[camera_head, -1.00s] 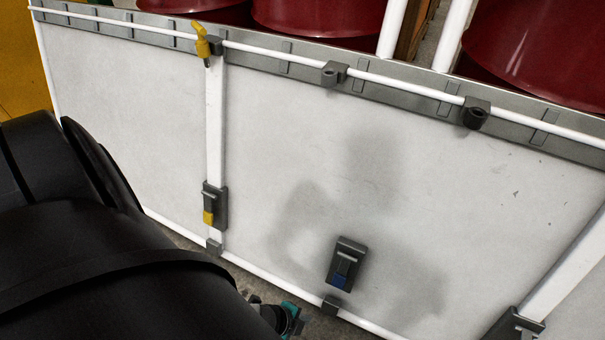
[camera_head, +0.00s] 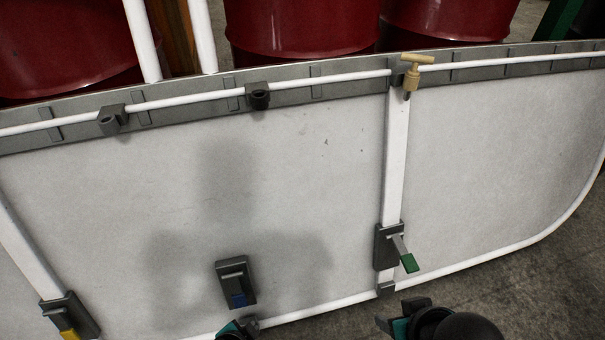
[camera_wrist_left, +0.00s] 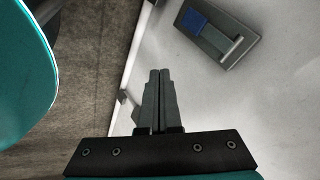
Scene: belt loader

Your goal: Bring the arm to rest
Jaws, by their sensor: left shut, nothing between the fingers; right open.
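My left gripper (camera_head: 240,328) shows at the bottom edge of the head view, just below the blue-tabbed latch (camera_head: 236,284) on the white panel. In the left wrist view its two dark fingers (camera_wrist_left: 159,75) are pressed together with nothing between them, and the same latch (camera_wrist_left: 215,35) lies beyond them at upper right, apart from the fingers. My right gripper (camera_head: 402,313) is at the bottom, right of centre, below the green-handled latch (camera_head: 398,248). It is open, seen small, with its fingers partly hidden by the arm.
The white panel (camera_head: 310,180) fills most of the head view. A tan T-handled pin (camera_head: 412,72) stands in its top rail, beside two empty dark sockets. A yellow-tabbed latch (camera_head: 70,316) is at lower left. Red drums (camera_head: 300,25) stand behind. Bare floor (camera_head: 540,280) shows at lower right.

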